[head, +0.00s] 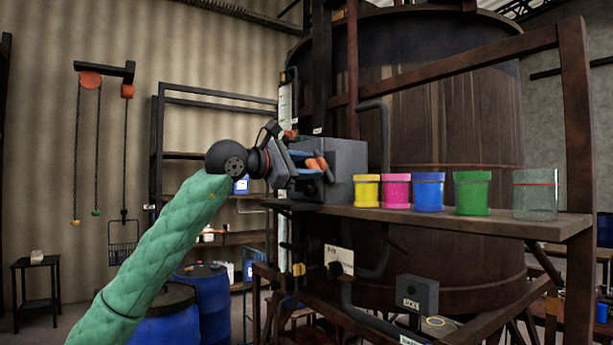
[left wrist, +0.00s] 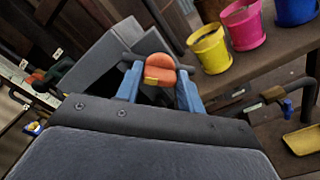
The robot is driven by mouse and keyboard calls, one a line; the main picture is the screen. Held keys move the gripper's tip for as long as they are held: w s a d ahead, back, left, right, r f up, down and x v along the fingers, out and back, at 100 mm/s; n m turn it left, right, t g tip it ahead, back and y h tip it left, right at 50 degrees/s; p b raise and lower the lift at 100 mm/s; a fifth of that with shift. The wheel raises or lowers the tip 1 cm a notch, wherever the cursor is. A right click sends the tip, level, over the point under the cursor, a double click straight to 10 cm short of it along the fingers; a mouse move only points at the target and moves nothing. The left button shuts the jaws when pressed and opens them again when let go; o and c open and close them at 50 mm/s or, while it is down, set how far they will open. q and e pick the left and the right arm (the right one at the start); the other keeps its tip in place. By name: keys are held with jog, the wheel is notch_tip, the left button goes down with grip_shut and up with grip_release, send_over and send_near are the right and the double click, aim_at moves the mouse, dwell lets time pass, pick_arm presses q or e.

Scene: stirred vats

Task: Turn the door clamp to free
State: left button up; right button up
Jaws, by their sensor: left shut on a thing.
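A dark grey box (head: 347,170) stands at the left end of the shelf, against the big brown vat; it also shows in the left wrist view (left wrist: 98,62). On its near side is an orange knob (head: 317,166) with dark parts, which I take to be the door clamp. In the left wrist view the orange clamp (left wrist: 161,66) has a small yellow mark at its lower edge. My left gripper (head: 309,163) has its blue fingers on either side of the clamp, shut on it. The fingers partly hide the clamp. My right gripper is not in view.
On the shelf (head: 510,219), right of the box, stand yellow (head: 366,191), pink (head: 397,191), blue (head: 429,191) and green (head: 472,193) pots and a clear jar (head: 535,194). A rusty post (head: 577,170) stands at right. Blue drums (head: 203,298) stand below my left arm.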

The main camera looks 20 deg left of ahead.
pick_arm(q)
jog(key=shift+m+b, duration=0.8)
jog(key=shift+m, duration=0.4)
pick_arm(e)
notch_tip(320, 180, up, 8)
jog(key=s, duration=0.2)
pick_arm(q)
jog(key=shift+m+b, duration=0.6)
jog(key=shift+m, duration=0.3)
jog(key=shift+f+m+b, duration=0.15)
jog(key=shift+m+b, duration=0.55)
jog(key=shift+m, duration=1.3)
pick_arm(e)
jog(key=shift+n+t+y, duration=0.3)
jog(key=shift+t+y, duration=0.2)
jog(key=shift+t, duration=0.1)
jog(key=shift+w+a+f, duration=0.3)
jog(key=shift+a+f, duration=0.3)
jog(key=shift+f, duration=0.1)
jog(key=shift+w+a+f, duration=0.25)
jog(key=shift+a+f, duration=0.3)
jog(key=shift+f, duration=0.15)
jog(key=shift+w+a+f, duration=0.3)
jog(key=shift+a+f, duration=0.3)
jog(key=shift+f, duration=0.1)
pick_arm(q)
jog(key=shift+d, duration=0.1)
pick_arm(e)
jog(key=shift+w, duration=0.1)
